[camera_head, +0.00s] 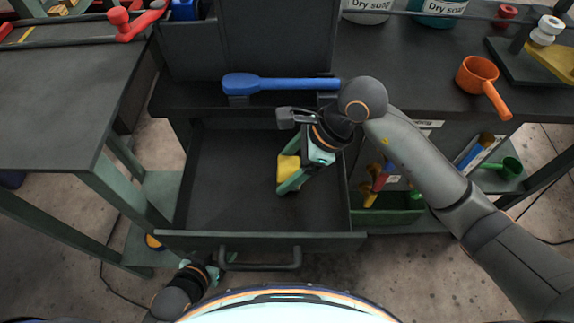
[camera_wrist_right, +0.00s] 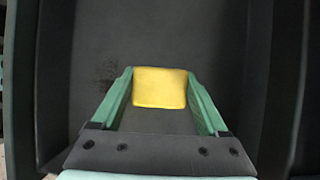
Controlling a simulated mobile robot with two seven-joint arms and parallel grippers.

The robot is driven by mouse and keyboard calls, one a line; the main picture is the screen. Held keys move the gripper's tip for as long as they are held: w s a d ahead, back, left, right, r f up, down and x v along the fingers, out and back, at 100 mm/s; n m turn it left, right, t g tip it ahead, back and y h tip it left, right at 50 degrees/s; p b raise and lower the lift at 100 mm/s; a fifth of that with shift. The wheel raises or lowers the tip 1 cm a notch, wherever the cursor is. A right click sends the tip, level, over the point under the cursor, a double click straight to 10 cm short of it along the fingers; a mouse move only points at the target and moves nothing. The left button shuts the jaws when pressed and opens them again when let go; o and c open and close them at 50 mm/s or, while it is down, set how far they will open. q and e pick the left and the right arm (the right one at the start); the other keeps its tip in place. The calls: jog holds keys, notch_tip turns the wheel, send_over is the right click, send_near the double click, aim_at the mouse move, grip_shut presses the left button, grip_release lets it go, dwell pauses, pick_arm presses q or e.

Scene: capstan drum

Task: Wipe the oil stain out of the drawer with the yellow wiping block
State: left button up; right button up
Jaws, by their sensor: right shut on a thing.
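The drawer (camera_head: 225,185) is pulled open below the dark workbench, with its handle (camera_head: 262,266) at the front. My right gripper (camera_head: 286,174) is inside the drawer area, right of its middle, shut on the yellow wiping block (camera_head: 289,166). In the right wrist view the yellow block (camera_wrist_right: 160,87) sits between the two green fingers. The oil stain (camera_wrist_right: 107,74) shows there as a dark speckled patch on the drawer floor, just left of the left fingertip. I cannot make out the stain in the head view. My left gripper (camera_head: 212,272) is low, beside the handle's left end; its jaws are unclear.
A blue tool (camera_head: 280,83) lies along the bench edge behind the drawer. An orange cup (camera_head: 480,78) stands on the bench at right. A green bin (camera_head: 390,211) with colored tools is right of the drawer. The drawer's left part is free of objects.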

jog(key=shift+f+b, duration=0.5)
jog(key=shift+f, duration=0.05)
jog(key=shift+s, duration=0.15)
